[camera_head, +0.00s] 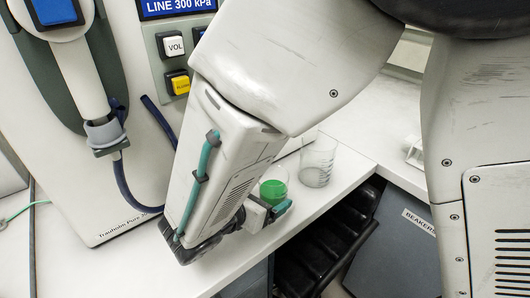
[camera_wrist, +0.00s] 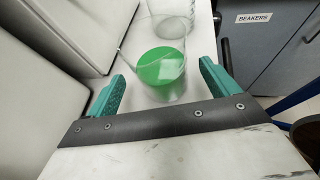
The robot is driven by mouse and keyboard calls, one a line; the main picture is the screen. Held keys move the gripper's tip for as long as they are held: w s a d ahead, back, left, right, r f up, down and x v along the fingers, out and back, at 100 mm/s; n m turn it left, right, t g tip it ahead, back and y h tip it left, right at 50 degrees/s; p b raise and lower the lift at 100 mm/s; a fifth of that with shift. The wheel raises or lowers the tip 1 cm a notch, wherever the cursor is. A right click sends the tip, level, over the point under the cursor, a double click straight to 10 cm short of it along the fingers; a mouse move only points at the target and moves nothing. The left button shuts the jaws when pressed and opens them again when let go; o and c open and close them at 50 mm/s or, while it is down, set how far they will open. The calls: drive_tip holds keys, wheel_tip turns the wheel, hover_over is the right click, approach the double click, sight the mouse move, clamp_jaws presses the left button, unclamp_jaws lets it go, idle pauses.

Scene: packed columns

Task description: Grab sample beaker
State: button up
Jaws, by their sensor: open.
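A clear beaker with green liquid (camera_head: 273,187) stands upright on the white counter in the head view, partly hidden by my gripper. In the wrist view the same beaker (camera_wrist: 162,72) appears between the two teal fingers. My gripper (camera_wrist: 163,90) is open, with one finger to the left of the beaker and one to the right, and a visible gap on each side. In the head view my gripper (camera_head: 265,212) is at the near side of the beaker, and its far details are partly hidden by the arm.
An empty clear beaker (camera_head: 317,163) stands close behind the green one. A machine (camera_head: 110,180) with a hose and buttons stands at left. The counter's front edge runs close by, above a dark open space and a drawer labelled BEAKERS (camera_head: 400,235).

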drive_tip(key=shift+f+x, duration=0.1)
drive_tip(key=shift+x, duration=1.05)
drive_tip(key=shift+f+x, duration=0.15)
drive_tip(key=shift+x, duration=0.95)
drive_tip(key=c, duration=1.2)
drive_tip(key=shift+r, duration=0.15)
